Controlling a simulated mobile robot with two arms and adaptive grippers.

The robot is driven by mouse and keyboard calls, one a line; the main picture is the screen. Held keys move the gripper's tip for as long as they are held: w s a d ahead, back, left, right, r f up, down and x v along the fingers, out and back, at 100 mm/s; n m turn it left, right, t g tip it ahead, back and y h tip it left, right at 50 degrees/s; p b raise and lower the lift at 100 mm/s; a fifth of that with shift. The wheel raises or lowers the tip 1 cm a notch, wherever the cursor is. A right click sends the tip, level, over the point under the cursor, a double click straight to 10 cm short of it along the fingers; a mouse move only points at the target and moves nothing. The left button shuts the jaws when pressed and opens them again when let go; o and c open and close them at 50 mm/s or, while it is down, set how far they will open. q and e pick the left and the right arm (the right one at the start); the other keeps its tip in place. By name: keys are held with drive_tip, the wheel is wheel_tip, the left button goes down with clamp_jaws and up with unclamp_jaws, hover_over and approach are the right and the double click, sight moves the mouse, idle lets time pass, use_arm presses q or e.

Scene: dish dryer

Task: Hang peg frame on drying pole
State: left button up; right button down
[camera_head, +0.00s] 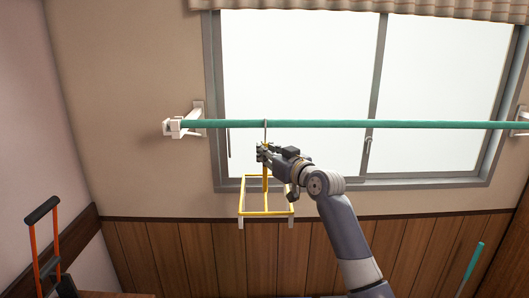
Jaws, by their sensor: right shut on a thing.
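A yellow rectangular peg frame (267,213) hangs below my right gripper (264,153) in the head view, with pale pegs at its lower corners. My right gripper is shut on the frame's upright yellow stem, just under its grey hook. The hook's top (265,121) is level with the green drying pole (330,124) in the picture. I cannot tell whether the hook rests over the pole or is only in line with it. My left gripper is not in view.
White brackets (186,122) hold the pole in front of a bright window (300,60). Wood panelling (165,255) covers the lower wall. A red-orange upright with a black handle (41,210) stands at the left. A green stick (472,264) leans at the lower right.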

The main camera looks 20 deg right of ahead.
drive_tip(key=c, duration=1.5)
unclamp_jaws()
drive_tip(key=shift+s, duration=0.1)
